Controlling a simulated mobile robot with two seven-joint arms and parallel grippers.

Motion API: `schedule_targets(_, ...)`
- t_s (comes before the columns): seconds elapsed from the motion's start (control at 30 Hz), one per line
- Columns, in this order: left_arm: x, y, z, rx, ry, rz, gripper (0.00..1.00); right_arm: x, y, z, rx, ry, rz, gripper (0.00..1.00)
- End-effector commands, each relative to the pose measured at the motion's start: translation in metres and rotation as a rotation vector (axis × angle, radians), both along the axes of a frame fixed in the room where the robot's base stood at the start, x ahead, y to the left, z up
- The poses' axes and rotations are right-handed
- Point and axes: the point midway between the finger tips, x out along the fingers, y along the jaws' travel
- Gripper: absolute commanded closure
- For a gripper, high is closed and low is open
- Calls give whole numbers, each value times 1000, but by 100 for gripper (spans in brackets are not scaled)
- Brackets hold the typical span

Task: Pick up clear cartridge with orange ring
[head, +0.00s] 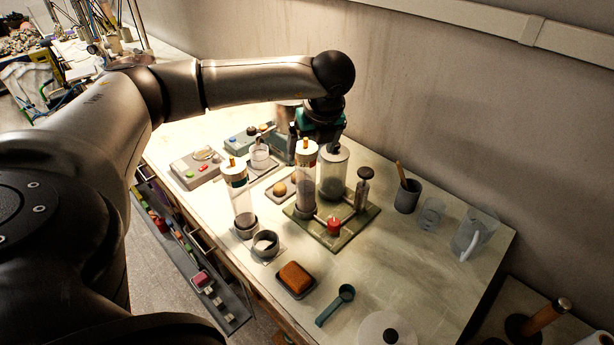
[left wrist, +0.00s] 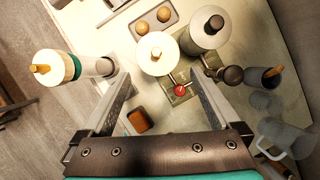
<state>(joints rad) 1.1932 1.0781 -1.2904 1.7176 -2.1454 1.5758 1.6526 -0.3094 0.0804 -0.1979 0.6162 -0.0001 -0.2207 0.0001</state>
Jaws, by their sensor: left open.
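A clear cartridge (head: 306,185) with a white cap, an orange knob and an orange-looking band under the cap stands upright on a greenish base plate (head: 334,240). From above in the left wrist view, its white cap (left wrist: 156,56) shows just beyond the fingertips, between their lines. My left gripper (head: 316,142) is open and empty, close behind and above the cartridge; its spread fingers also show in the left wrist view (left wrist: 158,82). A similar clear cartridge (head: 243,205) stands further left; its band looks teal in the left wrist view (left wrist: 75,66). My right gripper is not in view.
A wider clear cylinder (head: 333,175) with a dark knob stands close to the cartridge's right. A red knob (head: 333,224) and a dark-topped plunger (head: 363,190) share the plate. A cup (head: 407,197) and pitcher (head: 474,235) are further right. The wall runs behind.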

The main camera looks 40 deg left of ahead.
Motion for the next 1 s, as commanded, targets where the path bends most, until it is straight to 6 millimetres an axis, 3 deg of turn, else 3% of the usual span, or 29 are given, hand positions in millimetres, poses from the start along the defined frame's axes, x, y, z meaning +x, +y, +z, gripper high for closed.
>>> schedule_targets(0.13, 5, 8, -25, 0, 2, -1, 4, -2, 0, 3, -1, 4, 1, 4)
schedule_targets(0.43, 9, 16, -45, -2, 1, -3, 4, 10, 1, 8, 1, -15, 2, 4)
schedule_targets(0.7, 14, 29, -78, -2, 1, -3, 4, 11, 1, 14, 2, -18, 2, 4)
schedule_targets(1.0, 16, 32, -86, -3, 0, -4, 4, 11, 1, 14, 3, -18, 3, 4)
